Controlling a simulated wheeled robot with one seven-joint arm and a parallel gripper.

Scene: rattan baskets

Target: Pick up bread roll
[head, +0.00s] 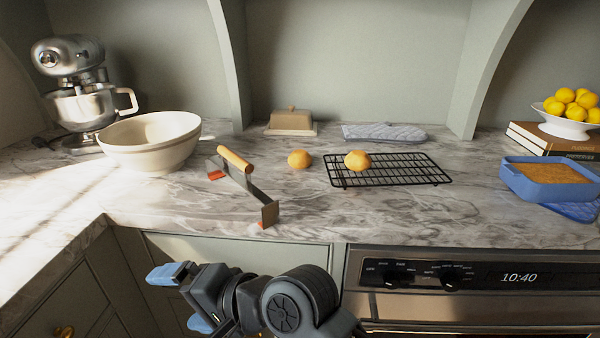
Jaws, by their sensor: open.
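One round golden bread roll (299,159) sits on the marble counter, left of the wire rack. A second similar bread roll (357,160) sits on the left part of the black wire rack (405,172). My gripper (178,298) is low at the front left, in front of the cabinet and below the counter edge. Its blue-tipped fingers are apart with nothing between them. It is well away from both rolls.
A wooden-handled tool (240,176) lies on the counter left of the rolls. A large cream bowl (150,146) and stand mixer (80,95) stand at left. A butter dish (291,122) and oven mitt (384,133) lie behind. A blue baking dish (548,184) is at right.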

